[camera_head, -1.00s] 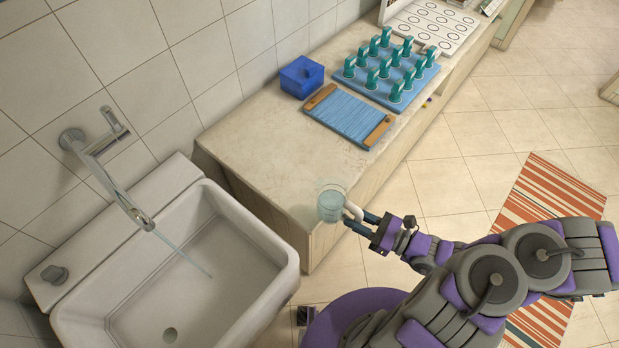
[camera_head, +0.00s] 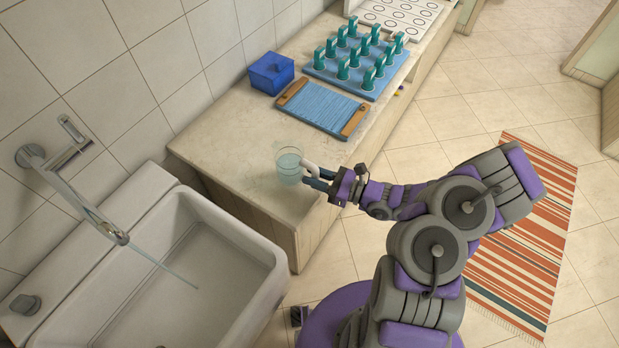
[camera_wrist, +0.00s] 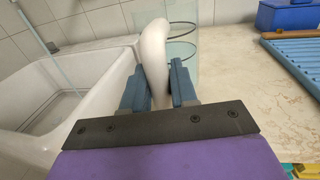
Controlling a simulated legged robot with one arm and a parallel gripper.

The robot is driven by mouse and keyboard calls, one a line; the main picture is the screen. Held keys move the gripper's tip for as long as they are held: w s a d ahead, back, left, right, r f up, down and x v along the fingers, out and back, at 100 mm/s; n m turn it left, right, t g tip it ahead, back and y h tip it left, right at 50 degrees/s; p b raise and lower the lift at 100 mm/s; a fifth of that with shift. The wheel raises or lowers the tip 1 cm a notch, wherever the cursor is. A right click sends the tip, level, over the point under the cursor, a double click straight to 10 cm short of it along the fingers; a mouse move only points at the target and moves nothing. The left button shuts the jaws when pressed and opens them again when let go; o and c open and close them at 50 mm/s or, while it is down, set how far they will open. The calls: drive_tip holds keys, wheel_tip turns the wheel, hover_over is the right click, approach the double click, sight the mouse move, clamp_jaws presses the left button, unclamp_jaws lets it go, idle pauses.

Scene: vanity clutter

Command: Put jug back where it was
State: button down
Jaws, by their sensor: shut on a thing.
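The jug (camera_head: 289,166) is clear glass with a white handle and looks partly filled with water. In the head view it is upright over the near end of the stone counter (camera_head: 225,140). My gripper (camera_head: 318,177) is shut on its handle from the right. In the wrist view the white handle (camera_wrist: 153,58) stands between the two blue fingers (camera_wrist: 160,88), with the clear glass body (camera_wrist: 182,45) behind it. I cannot tell whether the jug's base touches the counter.
A blue tray with wooden ends (camera_head: 321,107), a blue box (camera_head: 271,73) and a blue board with several teal pieces (camera_head: 358,60) stand farther back. The sink (camera_head: 190,275) with a running tap (camera_head: 118,237) is at left. The counter around the jug is clear.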

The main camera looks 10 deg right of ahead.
drive_tip(key=shift+w+f, duration=0.1)
drive_tip(key=shift+w, duration=0.45)
drive_tip(key=shift+w+d, duration=0.25)
drive_tip(key=shift+w, duration=0.25)
drive_tip(key=shift+w+a, duration=0.2)
drive_tip(key=f, duration=0.2)
drive_tip(key=a+f+b, duration=0.1)
drive_tip(key=shift+f, duration=0.35)
drive_tip(key=shift+d+r, duration=0.1)
drive_tip(key=c, duration=1.3)
unclamp_jaws()
drive_tip(key=shift+d, duration=0.15)
drive_tip(key=o, duration=0.4)
drive_tip(key=shift+d, duration=0.25)
drive_tip(key=shift+a, duration=0.1)
drive_tip(key=shift+a, duration=0.1)
